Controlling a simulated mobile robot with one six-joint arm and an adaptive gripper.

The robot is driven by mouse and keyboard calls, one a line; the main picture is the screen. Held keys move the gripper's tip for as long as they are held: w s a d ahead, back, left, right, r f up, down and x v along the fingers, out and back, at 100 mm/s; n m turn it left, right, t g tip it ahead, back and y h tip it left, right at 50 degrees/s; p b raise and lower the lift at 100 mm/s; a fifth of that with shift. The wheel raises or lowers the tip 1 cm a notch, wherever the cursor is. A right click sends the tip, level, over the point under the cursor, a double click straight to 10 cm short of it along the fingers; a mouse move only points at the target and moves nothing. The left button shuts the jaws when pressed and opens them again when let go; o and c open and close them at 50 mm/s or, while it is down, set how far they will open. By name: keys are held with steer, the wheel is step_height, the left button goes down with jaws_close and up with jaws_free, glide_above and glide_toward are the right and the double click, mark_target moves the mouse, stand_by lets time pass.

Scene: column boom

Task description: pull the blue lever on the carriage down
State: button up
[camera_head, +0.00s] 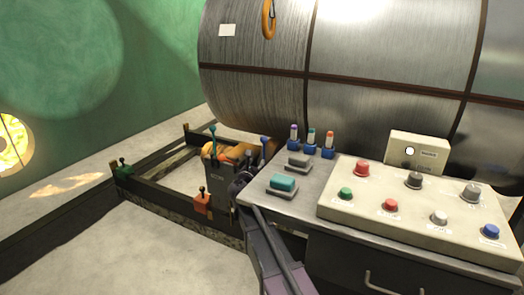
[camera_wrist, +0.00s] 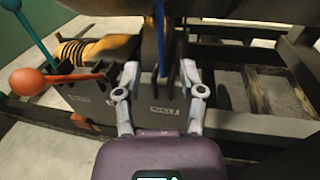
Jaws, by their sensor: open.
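The carriage (camera_head: 218,175) is a dark grey box behind the left end of the console. In the wrist view the blue lever (camera_wrist: 160,35) rises at the top centre, between and beyond my fingertips. My gripper (camera_wrist: 158,72) is open, with its fingers on either side of the lever's line. Nothing is visibly held, and I cannot tell whether a finger touches the lever. My gripper is mostly hidden by the carriage and console in the head view.
An orange-knobbed lever (camera_wrist: 32,81) and the teal lever (camera_wrist: 14,8) stick out at left in the wrist view. A large metal drum (camera_head: 380,45) hangs close behind. The console (camera_head: 420,225) with coloured knobs fills the right. Dark floor rails (camera_head: 160,160) run left.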

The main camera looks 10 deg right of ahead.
mark_target(264, 149)
steer(key=x, duration=1.1)
steer(key=shift+w+d, duration=0.15)
steer(key=shift+w, duration=0.15)
jaws_close()
